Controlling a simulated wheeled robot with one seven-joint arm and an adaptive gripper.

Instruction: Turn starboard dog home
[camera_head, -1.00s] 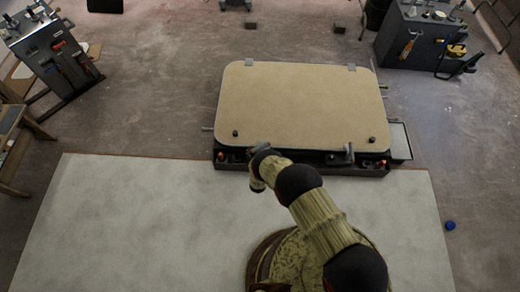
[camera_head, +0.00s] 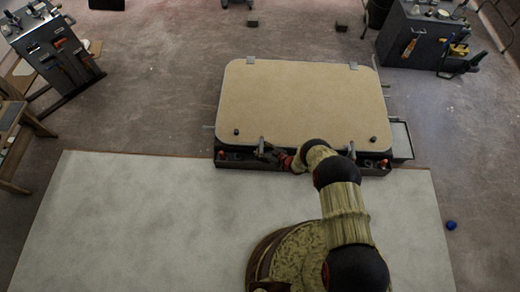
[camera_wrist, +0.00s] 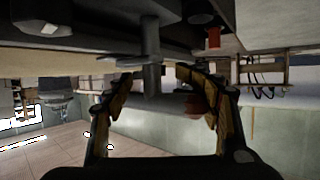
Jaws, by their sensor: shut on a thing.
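The beige hatch panel (camera_head: 305,105) lies on a dark frame, with a dog at each side of its near edge. The left dog (camera_head: 262,144) in the picture has its grey arm pointing over the panel edge. I cannot tell from markings which is starboard. My gripper (camera_head: 277,154) is at the left dog, below the panel edge. In the wrist view, my gripper (camera_wrist: 155,75) has its fingers on both sides of a grey upright dog handle (camera_wrist: 152,55), shut on it. The exact contact is unclear.
Orange-red fittings (camera_head: 221,156) sit along the dark frame (camera_head: 235,163). A grey tray (camera_head: 401,138) is at the right. A pale platform (camera_head: 130,215) lies in front. Tool stands (camera_head: 55,50) are at the back left and right. A blue object (camera_head: 451,225) lies on the floor.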

